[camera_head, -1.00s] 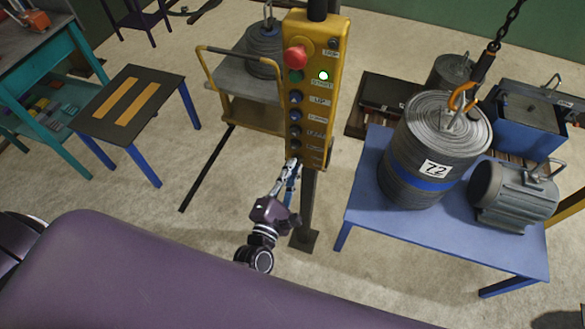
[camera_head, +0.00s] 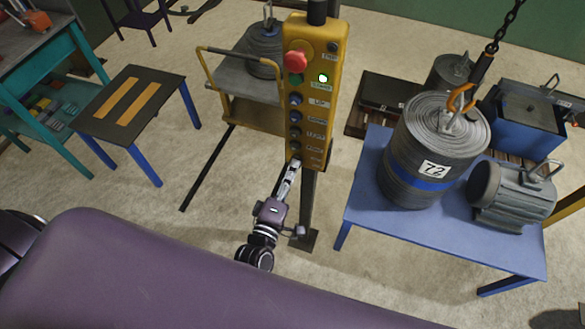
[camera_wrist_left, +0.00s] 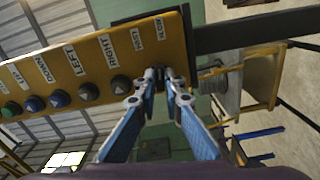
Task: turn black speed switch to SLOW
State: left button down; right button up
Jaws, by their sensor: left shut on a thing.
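The yellow control box (camera_head: 322,40) hangs on a dark post, with a red knob and a column of buttons on its face. My left gripper (camera_head: 294,163) is at the box's lowest end in the head view. In the left wrist view the gripper (camera_wrist_left: 164,76) has its blue fingers converging at the box face, shut on the black speed switch, which the fingertips mostly hide. Small white labels sit around it; the one on its right side (camera_wrist_left: 262,50) is too turned to read surely. The switch's pointing direction cannot be told. My right gripper is not in view.
A blue table (camera_head: 362,205) on the right holds a heavy drum marked 72 (camera_head: 412,150), with a hook and chain above, and a grey motor (camera_head: 515,195). A cart (camera_head: 225,75) stands behind the box. A small dark table (camera_head: 110,125) is at left. Floor between is clear.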

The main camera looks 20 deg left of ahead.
pick_arm(q)
jog(key=shift+f+m, duration=0.1)
jog(key=shift+m, duration=0.5)
jog(key=c, duration=2)
grip_release()
jog(key=shift+c, duration=0.2)
jog(key=s, duration=1.2)
jog(key=shift+a, duration=0.2)
